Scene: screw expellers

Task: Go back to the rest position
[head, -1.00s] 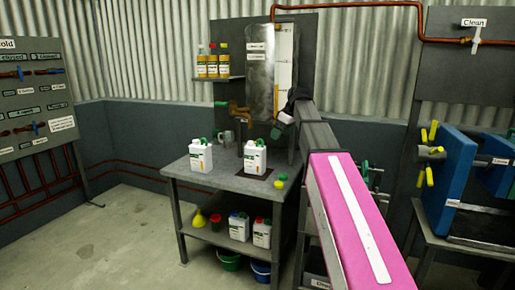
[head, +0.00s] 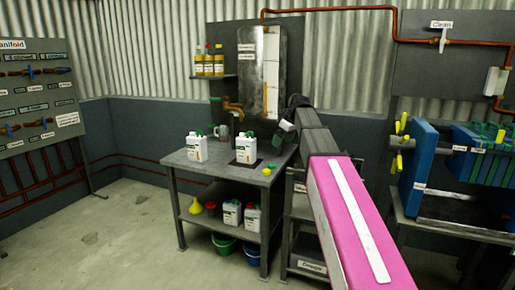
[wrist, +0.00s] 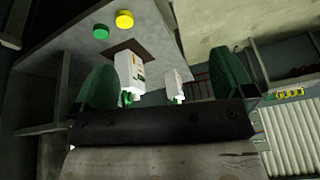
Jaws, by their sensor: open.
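My gripper (head: 281,132) is at the end of my outstretched arm, over the back right of the grey workbench (head: 212,170). In the wrist view its two green fingers stand wide apart with nothing between them, so my gripper (wrist: 163,75) is open and empty. Two white jugs with green caps stand upright on the bench, a left jug (head: 196,147) and a right jug (head: 221,151). The right one stands by a dark square patch. Both jugs also show in the wrist view, apart from the fingers.
A yellow round piece (head: 266,171) and a green one lie at the bench's right end. A tap (head: 233,106) and metal mug are behind the jugs. Bottles (head: 209,64) stand on a wall shelf. A blue filter press (head: 420,160) stands right. The floor (head: 120,235) at left is clear.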

